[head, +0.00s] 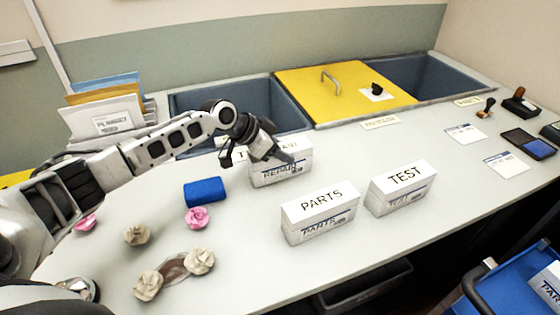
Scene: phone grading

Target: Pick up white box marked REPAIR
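The white box marked REPAIR (283,174) stands upright on the pale table in front of the grey bin. Its top label is partly hidden by my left gripper. My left gripper (257,160) is open, with its two dark fingers spread at the box's upper left part. One finger shows left of the box and the other crosses over its top. I cannot tell whether they touch it. My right gripper is not in view.
White boxes marked PARTS (320,213) and TEST (402,188) stand to the right. A blue block (205,191) and crumpled pink and beige pieces lie to the left. A yellow lid (345,88) lies between grey bins at the back.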

